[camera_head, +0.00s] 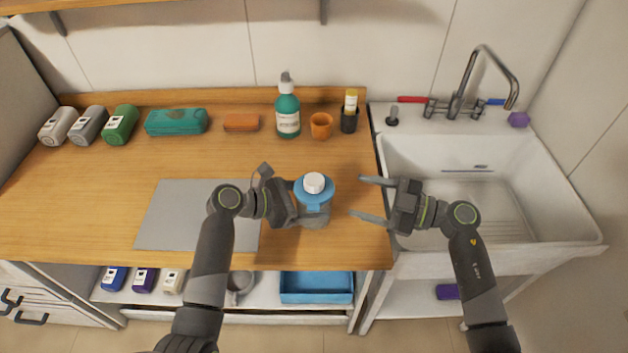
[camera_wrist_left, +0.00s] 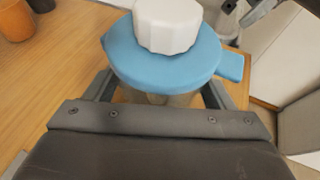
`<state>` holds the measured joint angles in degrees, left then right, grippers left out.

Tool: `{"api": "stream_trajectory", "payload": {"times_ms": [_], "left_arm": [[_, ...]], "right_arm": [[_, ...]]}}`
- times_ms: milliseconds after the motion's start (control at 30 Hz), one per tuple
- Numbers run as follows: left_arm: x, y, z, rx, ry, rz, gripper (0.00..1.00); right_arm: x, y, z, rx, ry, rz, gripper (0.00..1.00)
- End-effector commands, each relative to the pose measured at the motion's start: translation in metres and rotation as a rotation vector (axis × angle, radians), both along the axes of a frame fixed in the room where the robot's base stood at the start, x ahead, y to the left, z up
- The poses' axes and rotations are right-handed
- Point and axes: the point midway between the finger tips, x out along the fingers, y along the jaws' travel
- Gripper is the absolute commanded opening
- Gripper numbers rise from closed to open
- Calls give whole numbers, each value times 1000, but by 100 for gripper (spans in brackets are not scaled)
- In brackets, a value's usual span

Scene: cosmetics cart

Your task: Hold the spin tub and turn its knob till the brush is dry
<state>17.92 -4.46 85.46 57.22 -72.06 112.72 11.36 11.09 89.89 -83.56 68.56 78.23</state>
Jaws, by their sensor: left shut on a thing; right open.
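The spin tub (camera_head: 314,215) stands on the wooden counter near its front right. It has a clear greyish body, a blue lid (camera_head: 314,195) and a white knob (camera_head: 314,182) on top. My left gripper (camera_head: 300,205) is shut on the tub's body from the left. In the left wrist view, the blue lid (camera_wrist_left: 165,62) and white knob (camera_wrist_left: 168,25) are above the fingers, which sit on both sides of the body. My right gripper (camera_head: 368,199) is open and empty, to the right of the tub, fingers pointing at it. The brush cannot be made out.
A grey mat (camera_head: 170,220) lies left of the tub. A green pump bottle (camera_head: 287,110), orange cup (camera_head: 321,126) and dark holder (camera_head: 349,121) stand behind. A white sink (camera_head: 480,210) with a faucet (camera_head: 465,85) is at the right, beneath my right arm.

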Motion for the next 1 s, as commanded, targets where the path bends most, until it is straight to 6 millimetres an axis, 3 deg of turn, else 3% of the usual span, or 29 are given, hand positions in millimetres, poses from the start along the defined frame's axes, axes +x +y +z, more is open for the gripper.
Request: {"api": "stream_trajectory", "payload": {"times_ms": [233, 533, 1000], "left_arm": [[0, 0, 0, 0, 0, 0, 45], [0, 0, 0, 0, 0, 0, 45], [0, 0, 0, 0, 0, 0, 45]], "right_arm": [[-5, -1, 3, 111, 281, -43, 61], [-4, 6, 5, 162, 392, -57, 61], [28, 85, 6, 163, 392, -55, 61]]}}
